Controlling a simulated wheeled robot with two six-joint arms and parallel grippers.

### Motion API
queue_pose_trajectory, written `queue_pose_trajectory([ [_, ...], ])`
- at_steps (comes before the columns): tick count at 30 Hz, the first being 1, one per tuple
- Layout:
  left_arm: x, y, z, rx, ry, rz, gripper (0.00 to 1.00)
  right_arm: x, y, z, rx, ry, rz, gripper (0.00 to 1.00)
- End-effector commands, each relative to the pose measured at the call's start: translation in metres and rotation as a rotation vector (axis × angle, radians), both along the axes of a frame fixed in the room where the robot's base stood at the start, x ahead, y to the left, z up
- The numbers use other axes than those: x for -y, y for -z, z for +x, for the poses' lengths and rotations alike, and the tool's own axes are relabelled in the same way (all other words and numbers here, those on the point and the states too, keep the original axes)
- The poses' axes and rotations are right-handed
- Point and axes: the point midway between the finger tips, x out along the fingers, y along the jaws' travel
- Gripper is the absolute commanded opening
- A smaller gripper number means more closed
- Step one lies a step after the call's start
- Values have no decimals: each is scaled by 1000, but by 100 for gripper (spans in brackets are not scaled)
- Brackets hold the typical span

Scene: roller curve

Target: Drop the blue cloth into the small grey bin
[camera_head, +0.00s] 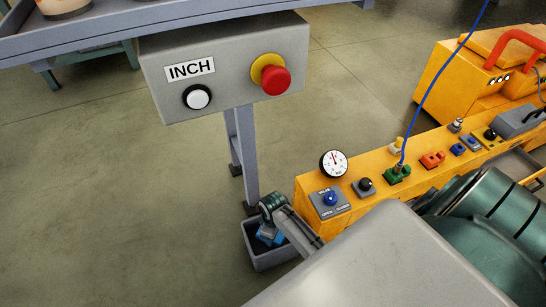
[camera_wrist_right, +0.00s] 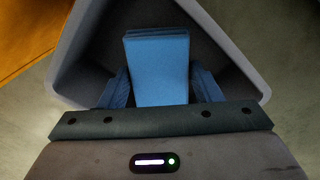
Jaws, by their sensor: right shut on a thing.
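The blue cloth (camera_wrist_right: 157,55) is a folded light-blue piece between the two dark-blue fingers of my right gripper (camera_wrist_right: 160,80) in the right wrist view. The gripper is shut on it. The small grey bin (camera_wrist_right: 232,62) surrounds the cloth in that view, with its rim around both. In the head view the grey bin (camera_head: 272,260) stands on the floor at the lower middle, and the blue of the cloth (camera_head: 268,236) shows at its opening. How deep the cloth hangs is hard to tell. My left gripper is not in view.
A yellow bench (camera_head: 312,190) with a gauge (camera_head: 334,163), knobs and switches stands right of the bin. A grey post (camera_head: 247,165) under the INCH button box (camera_head: 225,70) rises just behind the bin.

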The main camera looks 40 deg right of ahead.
Motion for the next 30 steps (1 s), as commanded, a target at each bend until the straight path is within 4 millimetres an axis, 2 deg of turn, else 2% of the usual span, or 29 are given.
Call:
queue_pose_trajectory([
  [9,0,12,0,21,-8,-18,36,0,38,0,0,0,0,37],
  [20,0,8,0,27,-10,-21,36,0,40,0,0,0,0,37],
  [21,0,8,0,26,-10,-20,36,0,39,0,1,0,-1,66],
  [23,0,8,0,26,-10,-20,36,0,39,0,0,0,0,78],
  [30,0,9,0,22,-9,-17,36,0,39,0,1,0,-1,80],
])
